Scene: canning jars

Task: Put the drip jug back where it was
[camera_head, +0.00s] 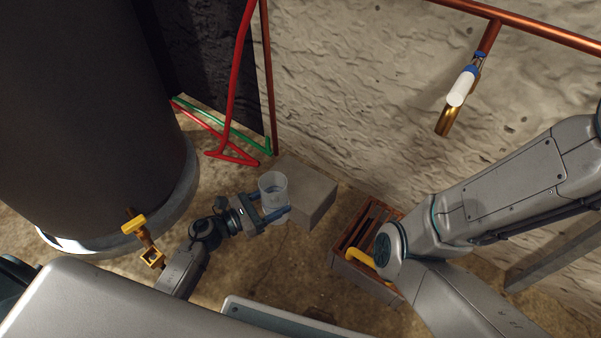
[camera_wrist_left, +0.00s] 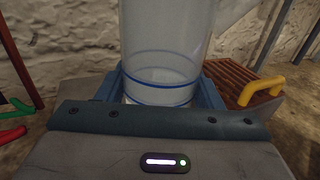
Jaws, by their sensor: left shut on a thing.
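The drip jug (camera_head: 273,188) is a clear, open-topped plastic jug, roughly upright in the head view. My left gripper (camera_head: 269,213) is shut on it, with the blue fingers on either side of its body. In the left wrist view the jug (camera_wrist_left: 165,45) stands between the fingers and shows blue rings around its lower part. The jug is next to a grey block (camera_head: 307,194). I cannot tell whether its base touches anything. My right arm reaches in from the right, but its gripper is out of view.
A large dark tank (camera_head: 90,110) with a yellow-handled brass tap (camera_head: 134,222) stands at the left. Red and green pipes (camera_head: 222,129) run behind. A copper pipe with a valve (camera_head: 462,88) hangs on the wall.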

